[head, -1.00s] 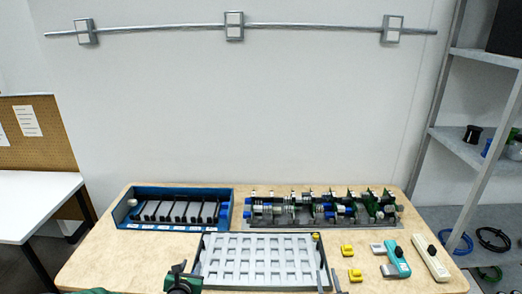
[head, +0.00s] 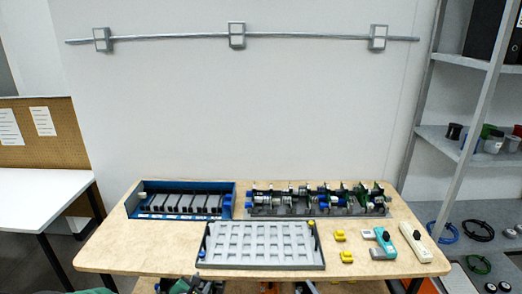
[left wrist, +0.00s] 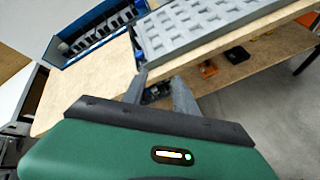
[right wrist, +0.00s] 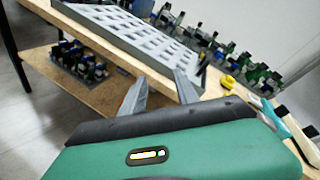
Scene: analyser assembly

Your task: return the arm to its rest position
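My left gripper (left wrist: 160,88) shows in the left wrist view with its two grey fingers apart and nothing between them. It points toward the table's front edge, near the grey tray (left wrist: 200,30). My right gripper (right wrist: 160,85) shows in the right wrist view, also with fingers apart and empty, in front of the table edge. In the head view only a green part of what looks like my left arm shows at the bottom edge; the fingers are not clear there. The grey gridded tray also shows in the head view (head: 262,264), with a small blue piece (head: 201,254) at its left corner.
On the wooden table (head: 150,262) stand a blue bin (head: 130,208) and a rack of green and blue parts (head: 318,200). Yellow pieces (head: 346,256), a teal tool (head: 386,240) and a cream tool (head: 415,240) lie at right. A lower shelf (right wrist: 60,85) holds blue-and-dark parts.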

